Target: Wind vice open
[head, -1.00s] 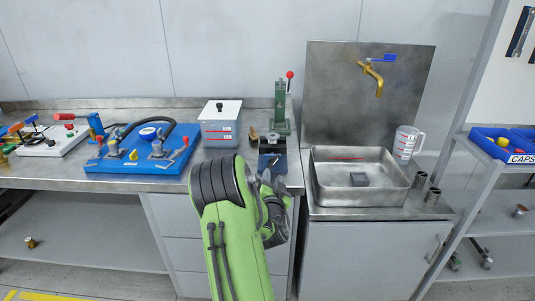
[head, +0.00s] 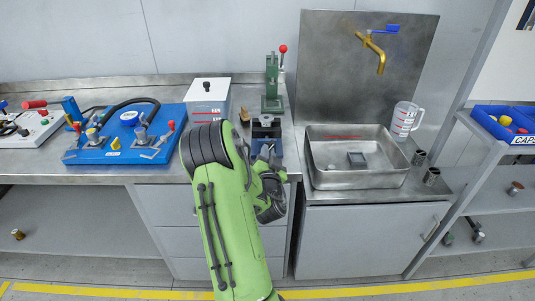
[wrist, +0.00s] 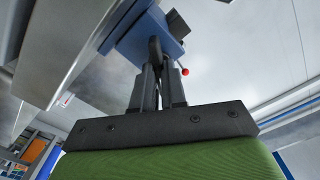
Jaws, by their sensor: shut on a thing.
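The vice (head: 266,131) is a small blue block with dark jaws at the front edge of the left bench. It also shows in the wrist view (wrist: 137,40) as a blue body above my fingers. My gripper (head: 267,153) is at the vice's near side, partly hidden by my own wrist. In the wrist view my gripper (wrist: 157,72) is shut on a dark, thin part at the vice's front, which looks like the vice handle (wrist: 155,47). The gap between the vice jaws cannot be made out.
A green press with a red knob (head: 272,88) stands behind the vice. A lidded container (head: 208,100) and a blue pump board (head: 125,140) are to the left. A steel sink (head: 356,172) with a grey block in it is to the right. A measuring jug (head: 404,120) stands beside it.

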